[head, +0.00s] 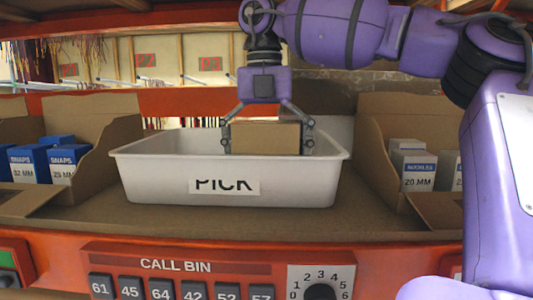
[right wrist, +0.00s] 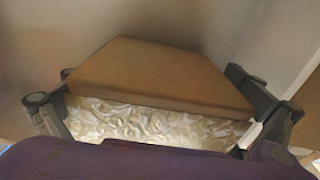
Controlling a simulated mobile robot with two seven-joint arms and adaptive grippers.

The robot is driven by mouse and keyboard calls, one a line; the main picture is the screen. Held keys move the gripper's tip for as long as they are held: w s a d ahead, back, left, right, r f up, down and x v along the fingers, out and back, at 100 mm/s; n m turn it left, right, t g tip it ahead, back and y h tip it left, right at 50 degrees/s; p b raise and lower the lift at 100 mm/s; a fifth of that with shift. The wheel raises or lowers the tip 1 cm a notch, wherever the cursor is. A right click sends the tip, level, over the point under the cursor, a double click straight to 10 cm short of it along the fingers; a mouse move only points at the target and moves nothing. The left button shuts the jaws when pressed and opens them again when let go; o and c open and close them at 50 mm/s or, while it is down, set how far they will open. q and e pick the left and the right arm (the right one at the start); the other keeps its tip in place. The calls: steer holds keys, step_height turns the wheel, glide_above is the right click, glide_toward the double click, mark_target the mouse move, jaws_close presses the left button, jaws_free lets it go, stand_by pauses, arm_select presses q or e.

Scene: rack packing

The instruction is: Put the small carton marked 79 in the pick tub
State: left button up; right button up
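The white pick tub (head: 301,188) stands on the shelf, with a partly legible PICK label on its front. My right gripper (head: 267,143) reaches down into it from above. It is shut on a plain brown carton (head: 265,138), one finger against each side. The carton's lower part is hidden behind the tub's front wall, so I cannot tell whether it touches the floor. In the right wrist view the carton (right wrist: 160,75) lies between the fingers (right wrist: 155,115), with a cream swirled surface below its edge. No number shows on it. My left gripper is out of view.
An open cardboard bin with blue SNAPS boxes (head: 62,163) stands left of the tub. Another bin with NEEDLES boxes (head: 412,168) stands to the right. A CALL BIN panel (head: 175,265) with numbered keys and a dial (head: 320,284) is below the shelf edge.

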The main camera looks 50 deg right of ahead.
step_height(320, 180, up, 12)
steer(key=shift+a+r+b, duration=0.1)
steer(key=shift+b, duration=0.2)
stand_by(0.3)
stand_by(0.6)
